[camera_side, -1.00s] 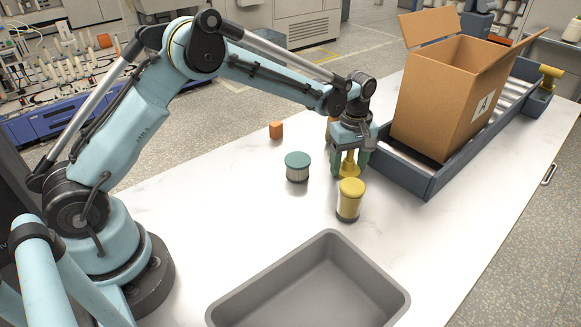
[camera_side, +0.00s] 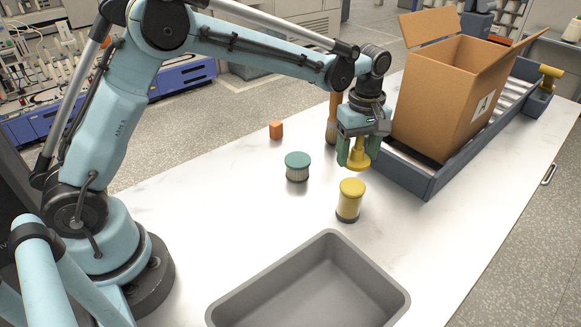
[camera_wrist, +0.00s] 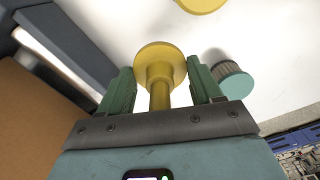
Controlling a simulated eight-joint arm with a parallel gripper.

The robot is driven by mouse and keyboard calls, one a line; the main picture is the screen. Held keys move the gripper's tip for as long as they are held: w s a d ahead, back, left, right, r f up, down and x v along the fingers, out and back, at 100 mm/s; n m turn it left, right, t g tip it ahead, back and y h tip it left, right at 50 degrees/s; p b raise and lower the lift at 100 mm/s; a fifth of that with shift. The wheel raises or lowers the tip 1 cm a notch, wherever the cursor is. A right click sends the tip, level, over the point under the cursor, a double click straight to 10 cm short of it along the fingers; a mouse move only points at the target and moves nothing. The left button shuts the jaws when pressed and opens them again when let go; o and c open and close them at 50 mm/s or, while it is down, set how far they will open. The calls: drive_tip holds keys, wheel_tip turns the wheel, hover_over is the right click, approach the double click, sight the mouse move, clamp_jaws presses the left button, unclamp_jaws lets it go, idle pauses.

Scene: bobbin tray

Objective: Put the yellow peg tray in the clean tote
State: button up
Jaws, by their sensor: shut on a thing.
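The yellow peg tray (camera_side: 357,163), a round disc with a stem, is held by my gripper (camera_side: 359,155) at the near end of the conveyor. It appears clear of the tabletop, disc downward. In the wrist view, the green fingers (camera_wrist: 162,88) stand either side of the stem of the peg tray (camera_wrist: 160,62), whose disc sticks out past the fingertips. The clean tote is the empty grey bin (camera_side: 318,290) at the front of the table, nearer the camera than my gripper.
A yellow-lidded jar (camera_side: 350,200) stands between my gripper and the bin. A brush (camera_side: 332,120) stands behind. A cardboard box (camera_side: 440,105) sits on the conveyor (camera_side: 410,178); another yellow piece (camera_side: 549,77) is beyond.

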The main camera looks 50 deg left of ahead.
drive_tip(key=s+d+r, duration=0.4)
drive_tip(key=d, duration=0.1)
drive_tip(key=m, duration=0.5)
hover_over(309, 317)
drive_tip(key=d, duration=0.1)
wheel_tip(309, 317, down, 2)
drive_tip(key=shift+s+f, duration=0.2)
drive_tip(key=shift+f, duration=1.1)
drive_tip(key=shift+s+f, duration=0.15)
drive_tip(key=shift+f, duration=1.2)
drive_tip(key=shift+s+f, duration=0.2)
drive_tip(key=shift+f, duration=1.1)
drive_tip(key=shift+f, duration=0.1)
drive_tip(key=o, duration=1.2)
drive_tip(key=shift+c, duration=0.2)
wheel_tip(309, 317, up, 12)
